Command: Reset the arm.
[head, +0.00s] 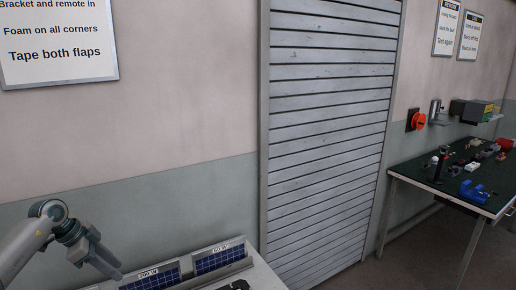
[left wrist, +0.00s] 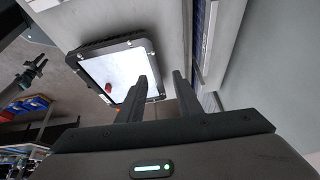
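My left arm (head: 75,235) comes in at the bottom left of the head view and slopes down to the right. Beyond the fingers is a floodlight housing (left wrist: 88,62) with a black frame and a bright white face. A small red piece (left wrist: 108,88) shows against that face. Whether a finger touches the housing is hard to tell.
Blue gridded panels labelled with wattages (head: 219,259) stand on a pale bench at the bottom of the head view. A grey roller shutter (head: 325,130) fills the middle. A green-topped table (head: 440,175) with tools and parts stands at the right. Blue bins (left wrist: 20,106) show in the left wrist view.

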